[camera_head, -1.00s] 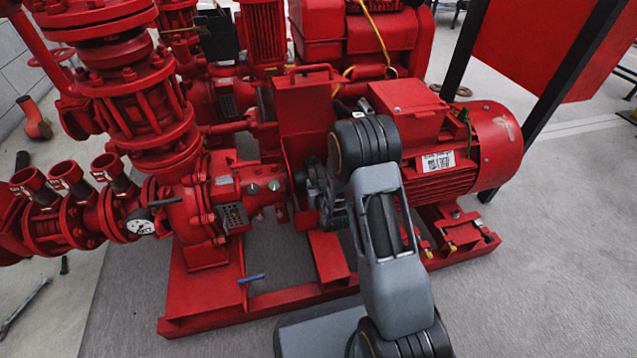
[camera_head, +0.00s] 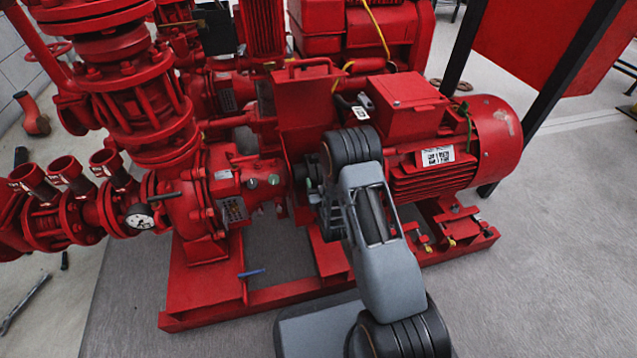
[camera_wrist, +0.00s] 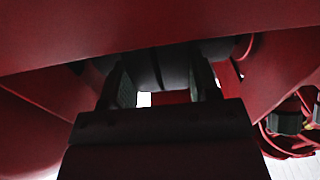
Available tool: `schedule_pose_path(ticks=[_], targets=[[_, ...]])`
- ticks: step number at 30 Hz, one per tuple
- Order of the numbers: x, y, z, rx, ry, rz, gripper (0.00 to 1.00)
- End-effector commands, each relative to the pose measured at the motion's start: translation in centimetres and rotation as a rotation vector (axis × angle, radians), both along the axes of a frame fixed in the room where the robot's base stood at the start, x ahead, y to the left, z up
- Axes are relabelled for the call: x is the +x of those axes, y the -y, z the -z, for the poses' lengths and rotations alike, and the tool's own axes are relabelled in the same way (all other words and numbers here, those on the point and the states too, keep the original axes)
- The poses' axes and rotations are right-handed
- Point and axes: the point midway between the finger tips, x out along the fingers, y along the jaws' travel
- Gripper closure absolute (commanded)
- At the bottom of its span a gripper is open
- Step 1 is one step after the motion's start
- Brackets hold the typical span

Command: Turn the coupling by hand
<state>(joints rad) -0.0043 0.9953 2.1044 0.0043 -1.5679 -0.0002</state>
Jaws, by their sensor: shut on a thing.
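The dark coupling (camera_wrist: 160,66) sits between the red pump (camera_head: 222,190) on the left and the red motor (camera_head: 445,155) on the right. In the wrist view my gripper (camera_wrist: 160,80) has one finger on each side of the coupling and is shut on it. In the head view my gripper (camera_head: 328,200) reaches in below the red upright guard (camera_head: 308,110), and my arm hides most of the coupling. How far the coupling is turned cannot be told.
Red metal closes in above and beside my gripper in the wrist view. The red base frame (camera_head: 270,310) runs below. A pressure gauge (camera_head: 139,220) and pipes (camera_head: 70,170) stand left. Grey floor (camera_head: 560,260) is open at the right.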

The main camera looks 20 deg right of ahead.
Motion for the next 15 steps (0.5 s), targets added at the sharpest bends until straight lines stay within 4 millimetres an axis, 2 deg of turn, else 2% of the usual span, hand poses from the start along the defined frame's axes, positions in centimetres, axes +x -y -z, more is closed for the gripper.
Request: schedule_pose_path(ticks=[13, 14, 15], targets=[[0.07, -0.02, -0.04, 0.0, 0.007, -0.001, 0.68], [0.07, -0.02, -0.04, 0.0, 0.007, -0.001, 0.44], [0.07, -0.02, -0.04, 0.0, 0.007, -0.001, 0.4]])
